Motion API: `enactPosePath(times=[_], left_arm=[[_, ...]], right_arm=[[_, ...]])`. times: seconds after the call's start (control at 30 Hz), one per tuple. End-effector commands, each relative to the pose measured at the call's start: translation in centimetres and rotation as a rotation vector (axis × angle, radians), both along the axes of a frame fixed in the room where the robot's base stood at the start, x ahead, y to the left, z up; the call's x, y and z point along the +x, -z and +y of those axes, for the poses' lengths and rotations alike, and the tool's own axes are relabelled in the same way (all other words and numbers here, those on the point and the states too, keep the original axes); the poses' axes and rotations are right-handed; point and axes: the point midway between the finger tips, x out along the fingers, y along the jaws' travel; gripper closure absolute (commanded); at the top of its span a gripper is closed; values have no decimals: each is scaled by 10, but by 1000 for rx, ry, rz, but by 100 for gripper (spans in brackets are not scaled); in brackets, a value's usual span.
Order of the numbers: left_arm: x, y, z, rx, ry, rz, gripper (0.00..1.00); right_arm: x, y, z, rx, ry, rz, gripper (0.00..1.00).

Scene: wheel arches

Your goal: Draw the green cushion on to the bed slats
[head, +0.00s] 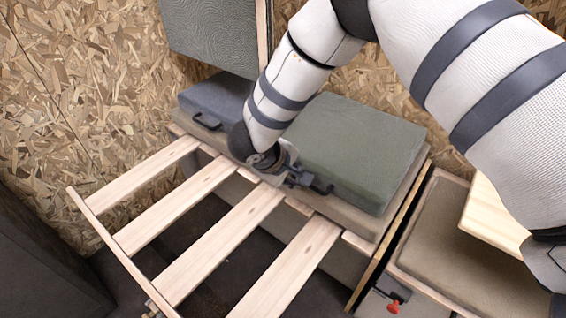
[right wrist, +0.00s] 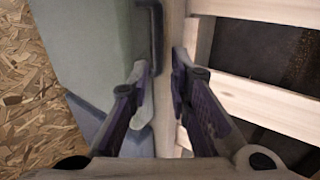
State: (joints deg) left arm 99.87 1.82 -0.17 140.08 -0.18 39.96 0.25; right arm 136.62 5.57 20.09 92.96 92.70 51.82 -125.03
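The green cushion (head: 350,145) lies flat on the bench at the back, behind the slats. A dark strap handle (head: 319,187) is on its front side; the handle also shows in the right wrist view (right wrist: 156,35). The bed slats (head: 215,245) are pale wooden bars running from the bench towards the front left. My right gripper (head: 297,177) is at the cushion's front edge, beside the handle. In the right wrist view the fingers (right wrist: 161,65) are apart, with the handle just ahead between their lines; I cannot tell whether they touch it. My left gripper is not in view.
A blue-grey cushion (head: 217,98) with its own handle lies left of the green one. Another cushion (head: 212,35) stands upright against the back. A chipboard wall (head: 90,70) closes the left. A lower unit (head: 450,250) with a red knob (head: 393,307) is at right.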

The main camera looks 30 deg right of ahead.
Motion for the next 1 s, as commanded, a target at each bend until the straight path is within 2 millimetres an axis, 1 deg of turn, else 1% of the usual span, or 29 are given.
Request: enactPosePath(times=[0.2, 0.47, 0.57, 0.9, 1.0], left_arm=[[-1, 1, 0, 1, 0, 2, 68], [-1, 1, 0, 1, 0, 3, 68], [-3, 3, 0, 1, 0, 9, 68], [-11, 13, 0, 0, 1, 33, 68], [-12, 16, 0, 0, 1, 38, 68]], right_arm=[[4, -5, 2, 6, -3, 9, 82], [4, -2, 1, 5, -4, 10, 82], [6, 8, -4, 4, -3, 13, 82], [20, 65, -38, 4, -3, 13, 82], [24, 78, -47, 4, -3, 12, 82]])
